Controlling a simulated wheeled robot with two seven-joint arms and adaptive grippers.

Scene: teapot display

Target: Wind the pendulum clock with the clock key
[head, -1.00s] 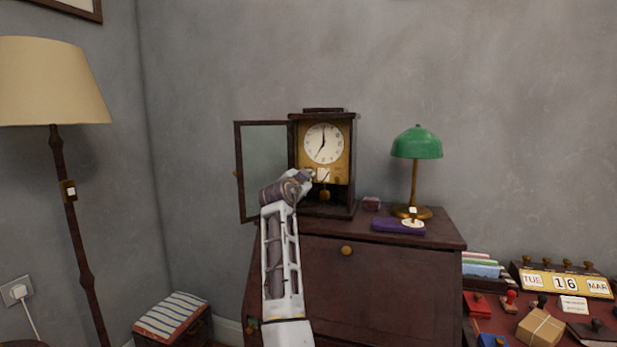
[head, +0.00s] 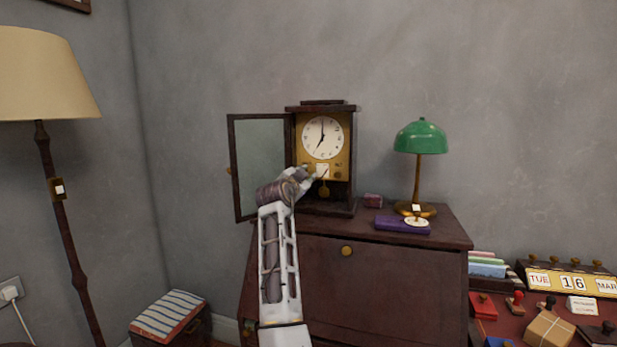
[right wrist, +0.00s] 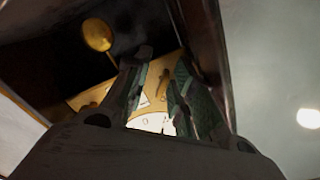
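The pendulum clock (head: 323,137) stands upright on the dark cabinet, with its glass door (head: 262,165) swung open to the left. Its brass pendulum bob (head: 324,191) hangs below the dial and also shows in the right wrist view (right wrist: 97,34). My right gripper (head: 318,176) is at the lower part of the clock's brass front. In the right wrist view its green-padded fingers (right wrist: 163,72) are apart, with the brass plate and a white label behind them. I cannot make out the clock key; a small dark shape between the fingers is unclear. My left gripper is out of view.
A green desk lamp (head: 420,138), a purple case (head: 395,224) and a small reddish box (head: 372,200) stand right of the clock on the cabinet (head: 385,280). A floor lamp (head: 45,75) is at left. A desk with stamps and a calendar (head: 560,280) is at right.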

